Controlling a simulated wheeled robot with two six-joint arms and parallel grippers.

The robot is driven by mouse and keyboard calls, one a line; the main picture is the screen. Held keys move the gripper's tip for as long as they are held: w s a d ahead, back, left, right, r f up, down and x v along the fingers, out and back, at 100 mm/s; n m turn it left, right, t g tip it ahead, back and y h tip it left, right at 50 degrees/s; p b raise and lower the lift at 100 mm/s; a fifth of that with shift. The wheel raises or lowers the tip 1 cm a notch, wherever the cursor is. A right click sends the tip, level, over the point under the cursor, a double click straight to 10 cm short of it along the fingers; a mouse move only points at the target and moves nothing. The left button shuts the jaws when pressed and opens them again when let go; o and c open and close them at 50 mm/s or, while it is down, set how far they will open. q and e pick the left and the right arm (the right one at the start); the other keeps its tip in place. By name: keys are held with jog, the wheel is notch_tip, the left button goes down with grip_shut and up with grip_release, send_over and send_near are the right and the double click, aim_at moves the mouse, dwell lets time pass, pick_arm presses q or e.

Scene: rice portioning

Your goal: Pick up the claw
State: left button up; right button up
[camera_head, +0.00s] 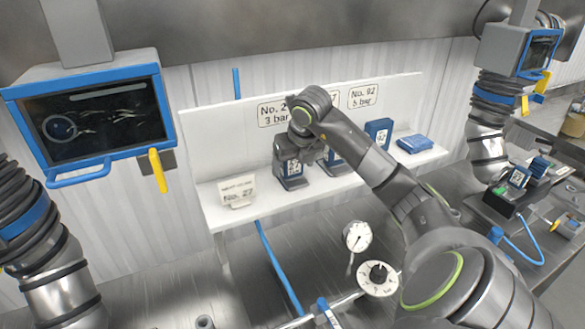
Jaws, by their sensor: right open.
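Several blue claws with white number labels stand on a white wall shelf (318,192). The leftmost claw (291,181) stands upright, its top partly hidden by my right gripper. A second claw (334,164) stands just right of it, partly covered by my arm. A third claw (379,131) stands further right, and a flat blue piece (414,143) lies at the shelf's right end. My right gripper (303,159) is open and points down at the leftmost claw. Whether its fingers touch the claw is hidden. My left gripper is not in view.
A "No. 27" card (237,192) stands on the shelf's left. Signs on the backboard (363,96) read "No. 92, 5 bar" and similar. Gauges (357,237) and a dial (379,278) sit below. A blue-framed screen (93,115) hangs at left.

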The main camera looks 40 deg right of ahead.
jog(key=shift+p+x, duration=0.35)
jog(key=shift+x, duration=0.9)
jog(key=c, duration=1.4)
